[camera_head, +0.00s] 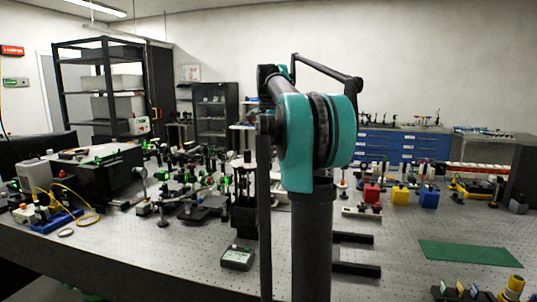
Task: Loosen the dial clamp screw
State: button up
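I cannot make out the dial clamp screw in the head view. My teal and dark arm stands in the middle of the picture and hides part of the bench behind it. Two dark flat bars (357,271) stick out to the right from behind my arm, low over the bench. A dark upright piece (244,212) shows just left of my arm. I cannot tell whether either belongs to the spectrometer. My gripper does not show clearly anywhere in this view.
The perforated bench (180,248) carries crowded optics at left. A small dark box (237,257) sits near the front. Red (371,193), yellow (400,195) and blue (429,197) blocks stand at right, behind a green mat (470,252).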

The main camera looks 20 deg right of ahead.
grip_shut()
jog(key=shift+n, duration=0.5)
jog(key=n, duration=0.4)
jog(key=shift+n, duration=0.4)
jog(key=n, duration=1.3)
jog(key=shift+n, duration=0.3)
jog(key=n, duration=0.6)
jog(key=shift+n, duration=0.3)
